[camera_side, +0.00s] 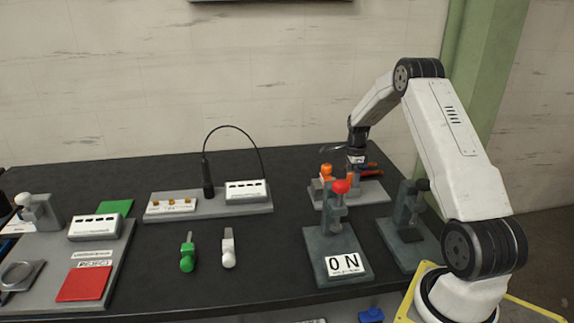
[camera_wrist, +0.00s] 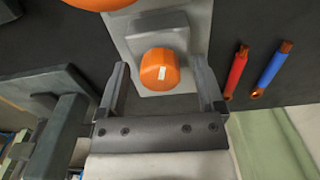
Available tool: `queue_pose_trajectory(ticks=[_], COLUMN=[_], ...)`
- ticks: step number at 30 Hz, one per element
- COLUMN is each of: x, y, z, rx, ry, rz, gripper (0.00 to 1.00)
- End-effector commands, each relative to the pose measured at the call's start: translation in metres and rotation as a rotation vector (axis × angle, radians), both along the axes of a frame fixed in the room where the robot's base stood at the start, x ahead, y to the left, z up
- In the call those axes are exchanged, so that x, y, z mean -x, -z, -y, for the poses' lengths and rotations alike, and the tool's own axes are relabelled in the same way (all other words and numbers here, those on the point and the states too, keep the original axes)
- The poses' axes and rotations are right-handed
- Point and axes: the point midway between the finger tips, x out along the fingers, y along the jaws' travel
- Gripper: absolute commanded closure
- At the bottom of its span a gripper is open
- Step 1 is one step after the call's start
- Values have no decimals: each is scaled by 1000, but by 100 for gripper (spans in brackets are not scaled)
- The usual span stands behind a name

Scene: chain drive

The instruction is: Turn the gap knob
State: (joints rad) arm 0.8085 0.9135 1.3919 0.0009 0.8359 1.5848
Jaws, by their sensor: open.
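An orange knob (camera_wrist: 160,70) with a short white mark on its top stands on a grey block in the wrist view. I take it to be the gap knob. My gripper (camera_wrist: 162,78) is open, with one finger on each side of the knob and a visible space between each finger and it. In the side view, my gripper (camera_side: 356,160) points down over the grey fixture at the back right. An orange part (camera_side: 350,178) shows just below it there. Whether the fingers reach down to the knob's height is hard to tell.
A larger orange knob (camera_wrist: 100,3) is close by at the top left. A red tool (camera_wrist: 236,72) and a blue tool (camera_wrist: 270,72) lie to the right.

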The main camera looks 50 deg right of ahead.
Motion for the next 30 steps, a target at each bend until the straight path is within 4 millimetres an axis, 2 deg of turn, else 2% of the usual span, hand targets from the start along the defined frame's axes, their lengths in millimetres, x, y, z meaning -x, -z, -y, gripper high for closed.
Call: queue_pose_trajectory(ticks=[1,6,9,20,30], x=[0,0,0,0,0], y=[0,0,0,0,0], z=[0,0,0,0,0], rx=[0,0,0,-1,0], ry=[0,0,0,-37,-220], rz=[0,0,0,-1,-1], gripper=[20,74,100,100,100])
